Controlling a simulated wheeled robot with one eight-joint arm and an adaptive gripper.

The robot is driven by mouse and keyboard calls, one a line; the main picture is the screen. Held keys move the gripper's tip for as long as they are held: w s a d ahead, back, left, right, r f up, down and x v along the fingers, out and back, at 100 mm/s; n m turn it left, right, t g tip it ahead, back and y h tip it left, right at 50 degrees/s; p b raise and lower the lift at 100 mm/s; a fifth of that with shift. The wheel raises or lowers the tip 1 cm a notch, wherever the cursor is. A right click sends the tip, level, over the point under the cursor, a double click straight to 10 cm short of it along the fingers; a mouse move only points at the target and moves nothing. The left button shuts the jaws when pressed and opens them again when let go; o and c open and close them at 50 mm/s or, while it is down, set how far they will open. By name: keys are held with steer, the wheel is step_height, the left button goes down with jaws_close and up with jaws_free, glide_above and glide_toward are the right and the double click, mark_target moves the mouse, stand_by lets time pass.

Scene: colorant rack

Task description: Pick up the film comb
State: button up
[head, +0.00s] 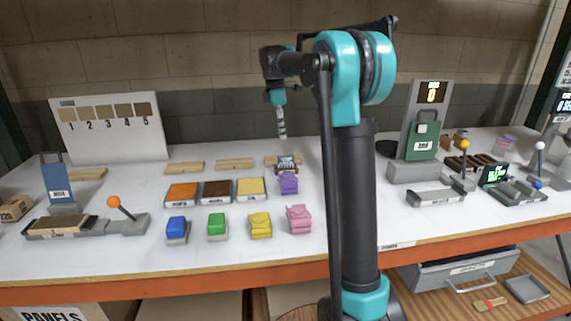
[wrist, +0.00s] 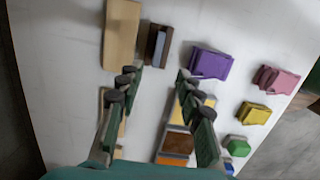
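I cannot pick out the film comb for certain. A small dark block with a grey plate (head: 287,163) stands between a wooden panel and the purple block, and may be it or its holder. In the wrist view this dark brown block with a grey plate (wrist: 158,46) lies just beyond the fingertips. My gripper (head: 282,134) hangs above the back middle of the table, pointing down. In the wrist view my gripper (wrist: 157,75) is open, its fingers wide apart with nothing between them.
Purple (head: 289,184), pink (head: 299,219), yellow (head: 260,226), green (head: 216,227) and blue (head: 177,229) blocks stand nearby. Wooden panels (head: 233,164) lie behind the colour trays (head: 216,192). A green press-like device (head: 423,142) stands right. White tabletop is bare at front left-centre.

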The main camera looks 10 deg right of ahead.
mark_target(286, 158)
steer(key=f, duration=0.4)
steer(key=d+f, duration=0.1)
steer(key=f, duration=0.2)
steer(key=shift+w+d+f, duration=0.1)
steer(key=shift+d+f, duration=0.05)
steer(key=shift+f, duration=1.15)
steer(key=shift+w+d+f, duration=0.1)
steer(key=shift+d+f, duration=0.05)
steer(key=shift+f, duration=1.1)
jaws_close()
